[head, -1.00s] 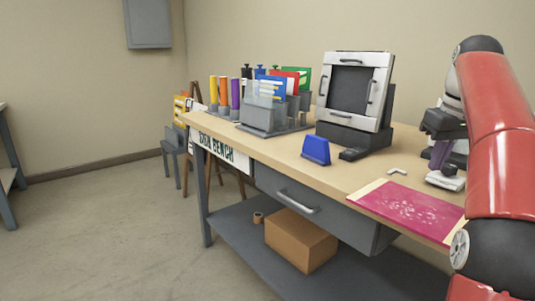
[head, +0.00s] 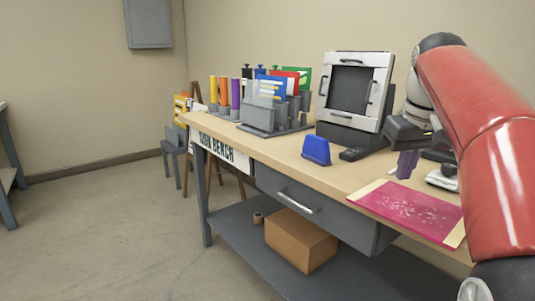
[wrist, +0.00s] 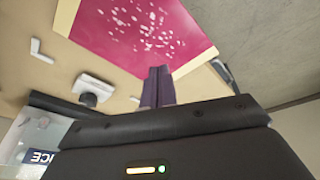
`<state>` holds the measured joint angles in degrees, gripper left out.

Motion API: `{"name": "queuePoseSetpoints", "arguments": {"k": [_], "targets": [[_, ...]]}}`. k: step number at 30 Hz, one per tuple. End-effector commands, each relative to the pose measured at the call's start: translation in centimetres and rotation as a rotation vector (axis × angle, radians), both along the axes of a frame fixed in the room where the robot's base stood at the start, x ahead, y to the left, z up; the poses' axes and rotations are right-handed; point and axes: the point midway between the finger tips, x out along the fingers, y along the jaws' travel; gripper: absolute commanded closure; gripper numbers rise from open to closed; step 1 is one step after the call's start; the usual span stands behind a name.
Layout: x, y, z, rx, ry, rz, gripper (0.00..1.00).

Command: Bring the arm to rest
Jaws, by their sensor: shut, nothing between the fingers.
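My gripper (head: 405,165) is above the right part of the bench, past the near right of the laminator-like machine. In the wrist view its two purple-grey fingers (wrist: 157,86) are together with nothing between them. Below it lies a magenta sheet with white specks (head: 408,211), which also shows in the wrist view (wrist: 140,28). The gripper is apart from the sheet. My red arm comes in from the right and hides the bench's right end.
The bench (head: 290,160) holds a white-framed machine (head: 352,92), a blue block (head: 316,150) and a rack of coloured tubes and cards (head: 265,105). A white-based item (head: 441,180) is partly behind my arm. A cardboard box (head: 300,240) sits on the lower shelf. The floor at left is clear.

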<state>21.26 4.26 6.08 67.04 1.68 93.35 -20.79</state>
Motion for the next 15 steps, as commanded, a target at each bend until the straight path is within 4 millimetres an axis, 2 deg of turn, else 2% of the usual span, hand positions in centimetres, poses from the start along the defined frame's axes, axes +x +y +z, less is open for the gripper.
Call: {"name": "queuePoseSetpoints", "arguments": {"k": [1,3,8,11,15], "targets": [[-1.4,1.6,-0.7,-0.006,-0.014,-0.002,1.00],[-3.2,3.3,-2.0,-0.010,-0.036,-0.014,1.00],[-7.4,6.3,-5.9,-0.008,-0.085,-0.036,1.00],[-10.5,7.9,-9.0,0.001,-0.119,-0.051,1.00],[-14.8,9.5,-14.2,0.023,-0.167,-0.067,1.00]]}}
